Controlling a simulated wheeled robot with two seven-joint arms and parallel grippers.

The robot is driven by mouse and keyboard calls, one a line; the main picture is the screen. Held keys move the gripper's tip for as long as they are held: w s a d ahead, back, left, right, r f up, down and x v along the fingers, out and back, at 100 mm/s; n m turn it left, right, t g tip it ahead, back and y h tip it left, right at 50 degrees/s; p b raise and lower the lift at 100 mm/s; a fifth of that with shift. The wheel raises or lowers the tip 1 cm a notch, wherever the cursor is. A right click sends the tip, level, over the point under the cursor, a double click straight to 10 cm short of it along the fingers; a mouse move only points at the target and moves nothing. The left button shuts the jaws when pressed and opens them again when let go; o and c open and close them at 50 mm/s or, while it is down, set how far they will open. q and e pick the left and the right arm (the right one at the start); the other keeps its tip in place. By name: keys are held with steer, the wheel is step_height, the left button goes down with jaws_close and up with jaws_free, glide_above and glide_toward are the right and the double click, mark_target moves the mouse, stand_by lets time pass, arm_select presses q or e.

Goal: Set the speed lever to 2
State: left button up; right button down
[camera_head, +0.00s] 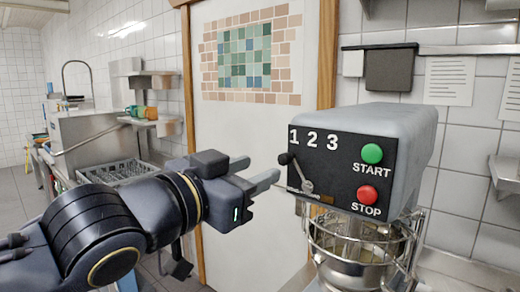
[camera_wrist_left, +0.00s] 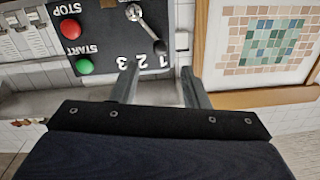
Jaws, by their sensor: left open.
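The speed lever (camera_head: 297,172) is a silver arm with a black knob on the mixer's black control panel (camera_head: 335,165). In the head view it tilts up and left from its pivot, its knob below and slightly left of the 1. The wrist view shows the lever (camera_wrist_left: 148,28) upside down, its knob near the 1. White numerals 1, 2, 3 (camera_head: 314,138) run along the panel's top. My left gripper (camera_head: 262,185) is open and empty, just left of the lever and apart from it. In the wrist view the fingers (camera_wrist_left: 160,70) point toward the panel, the knob between their lines.
A green START button (camera_head: 372,153) and red STOP button (camera_head: 367,194) sit right of the lever. Below is the mixer's bowl (camera_head: 350,262) with a wire guard (camera_head: 330,240). A door with a tiled picture (camera_head: 245,55) stands behind my gripper.

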mark_target(281, 161)
arm_select(q)
steer(key=p+x, duration=0.2)
steer(key=x, duration=0.5)
steer(key=shift+w+d+f, duration=0.1)
steer(key=shift+w+d, duration=0.05)
steer(key=shift+w, duration=0.1)
jaws_close()
